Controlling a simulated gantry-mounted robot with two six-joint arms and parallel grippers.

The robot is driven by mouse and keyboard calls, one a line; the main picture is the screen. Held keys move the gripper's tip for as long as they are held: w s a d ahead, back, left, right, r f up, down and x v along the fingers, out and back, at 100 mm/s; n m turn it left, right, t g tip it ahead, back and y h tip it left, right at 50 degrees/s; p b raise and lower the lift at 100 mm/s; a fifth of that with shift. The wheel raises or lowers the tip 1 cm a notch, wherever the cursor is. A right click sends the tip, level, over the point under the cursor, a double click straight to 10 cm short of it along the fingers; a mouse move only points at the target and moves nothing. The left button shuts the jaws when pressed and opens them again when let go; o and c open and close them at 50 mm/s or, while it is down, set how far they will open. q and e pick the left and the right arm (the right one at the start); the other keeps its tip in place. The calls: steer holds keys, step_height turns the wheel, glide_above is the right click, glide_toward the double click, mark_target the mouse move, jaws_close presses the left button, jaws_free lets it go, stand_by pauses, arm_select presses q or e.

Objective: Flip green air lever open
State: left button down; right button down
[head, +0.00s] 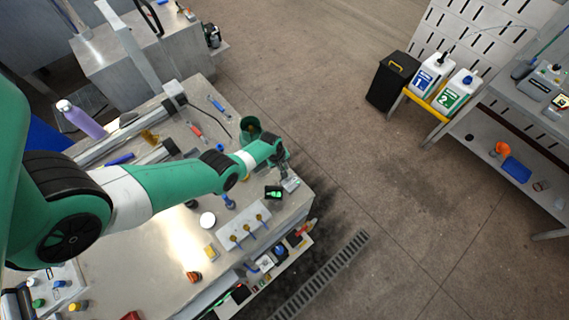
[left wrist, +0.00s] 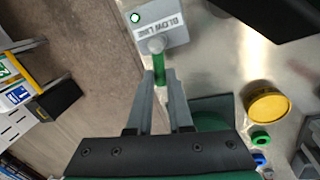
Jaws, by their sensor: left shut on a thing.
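My left gripper (head: 284,168) is at the far right corner of the metal bench. In the left wrist view its fingers (left wrist: 160,80) are shut on the green air lever (left wrist: 159,68), one finger on each side. The lever hangs from a round grey pivot on a light plate marked "BLOW LINE" (left wrist: 171,22), which has a small green light. In the head view a small grey block (head: 290,184) shows just beside the gripper; the lever itself is hidden there. My right gripper is in neither view.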

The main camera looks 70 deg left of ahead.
arm_select(q)
steer(key=shift+s+d+n+y+p, duration=0.15)
steer(key=shift+s+n+p, duration=0.1)
steer(key=shift+n, duration=0.5)
steer(key=shift+s+d+n+y+p, duration=0.1)
steer(key=shift+s+n+y, duration=0.1)
steer(key=shift+n, duration=0.55)
steer(key=c, duration=0.8)
jaws_free()
steer(key=shift+c, duration=0.2)
